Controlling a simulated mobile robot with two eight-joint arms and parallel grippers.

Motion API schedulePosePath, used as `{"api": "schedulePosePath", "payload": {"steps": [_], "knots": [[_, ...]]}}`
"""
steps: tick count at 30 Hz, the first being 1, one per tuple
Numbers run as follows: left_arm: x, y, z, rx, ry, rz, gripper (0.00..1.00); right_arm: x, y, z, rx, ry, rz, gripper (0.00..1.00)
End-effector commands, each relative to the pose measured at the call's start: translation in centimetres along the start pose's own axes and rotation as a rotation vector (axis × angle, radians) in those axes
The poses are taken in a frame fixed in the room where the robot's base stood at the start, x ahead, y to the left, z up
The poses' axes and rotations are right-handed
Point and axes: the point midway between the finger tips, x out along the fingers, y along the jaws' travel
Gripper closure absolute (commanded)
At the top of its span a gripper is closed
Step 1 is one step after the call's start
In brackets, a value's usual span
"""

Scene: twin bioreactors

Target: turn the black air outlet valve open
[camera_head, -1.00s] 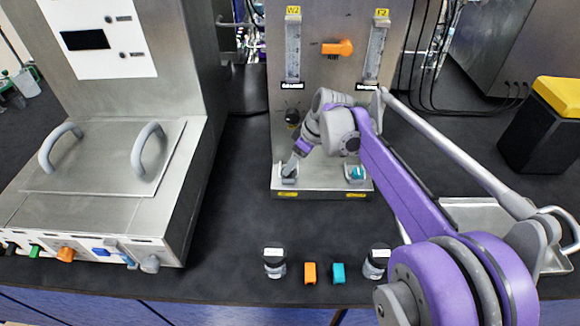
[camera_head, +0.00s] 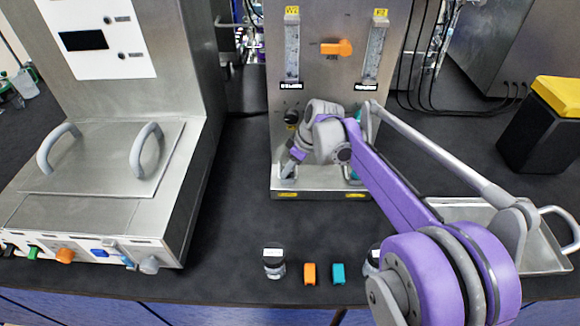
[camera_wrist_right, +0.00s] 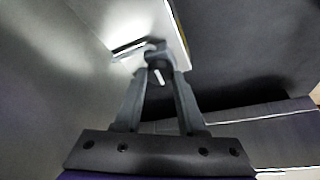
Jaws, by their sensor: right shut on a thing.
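My right gripper (camera_head: 288,168) reaches down to the front left corner of the metal panel unit's base (camera_head: 325,190). In the right wrist view its two fingers (camera_wrist_right: 159,68) are shut on a small dark knob (camera_wrist_right: 158,52) with a white mark, which looks like the black valve. The fingers hide most of it in the head view. Another black round knob (camera_head: 292,116) sits higher on the panel, just above and left of my wrist. My left gripper is not in view.
A teal valve, partly hidden by my arm, is at the right. Small jars (camera_head: 274,262) and orange and teal blocks (camera_head: 310,273) stand in front. A metal tray (camera_head: 470,210) lies right.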

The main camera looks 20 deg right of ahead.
Motion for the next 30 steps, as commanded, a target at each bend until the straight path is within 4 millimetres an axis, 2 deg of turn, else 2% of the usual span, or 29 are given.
{"api": "schedulePosePath", "payload": {"steps": [5, 12, 19, 20, 21, 24, 25, 30], "knots": [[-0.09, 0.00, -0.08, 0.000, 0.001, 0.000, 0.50, -0.04, 0.05, -0.01, -0.016, -0.001, -0.007, 1.00], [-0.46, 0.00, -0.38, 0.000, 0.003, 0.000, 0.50, -0.06, 0.15, -0.05, -0.124, 0.000, -0.051, 1.00], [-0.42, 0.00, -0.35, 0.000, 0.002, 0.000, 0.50, -0.01, 0.13, -0.02, -0.126, 0.000, -0.051, 1.00], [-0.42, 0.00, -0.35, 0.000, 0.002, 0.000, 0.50, -0.01, 0.13, -0.02, -0.126, 0.000, -0.051, 0.59], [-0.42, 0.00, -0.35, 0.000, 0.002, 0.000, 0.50, -0.01, 0.13, -0.02, -0.126, 0.000, -0.051, 0.52], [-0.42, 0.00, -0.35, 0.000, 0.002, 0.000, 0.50, -0.01, 0.13, -0.02, -0.126, 0.000, -0.051, 0.34], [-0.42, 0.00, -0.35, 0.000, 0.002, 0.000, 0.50, -0.01, 0.12, -0.02, -0.126, 0.000, -0.051, 0.31], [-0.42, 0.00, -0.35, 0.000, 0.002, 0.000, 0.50, -0.01, 0.12, -0.01, -0.125, 0.000, -0.052, 0.31]]}}
